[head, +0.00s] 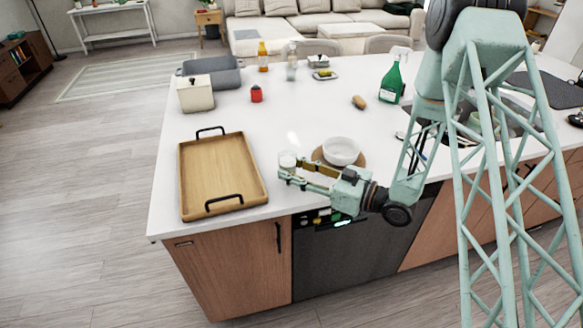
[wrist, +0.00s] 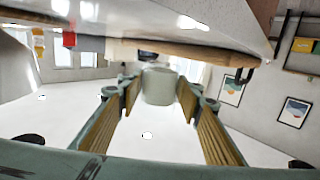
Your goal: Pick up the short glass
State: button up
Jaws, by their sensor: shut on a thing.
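The short glass (head: 287,158) is a small, pale, clear tumbler near the front edge of the white island counter, between the wooden tray and the white bowl. My gripper (head: 292,172) reaches it from the right, low over the counter, with its fingers closed on the glass. In the wrist view the glass (wrist: 158,86) sits between the tips of my gripper (wrist: 158,92), with a finger on each side. The fingers hide part of it in the head view. I cannot tell whether its base touches the counter.
A wooden tray (head: 188,185) with black handles lies left. A white bowl (head: 341,151) on a round wooden board stands close behind my gripper. A red jar (head: 256,94), a white canister (head: 196,96) and a green spray bottle (head: 392,82) stand farther back. The counter's middle is mostly clear.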

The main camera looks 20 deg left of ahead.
jog(key=s+d+r, duration=0.1)
jog(key=s+d, duration=0.4)
jog(key=s, duration=0.8)
jog(key=shift+d+r, duration=0.15)
dwell(0.6)
jog(key=shift+s, duration=0.1)
dwell(0.4)
dwell(0.9)
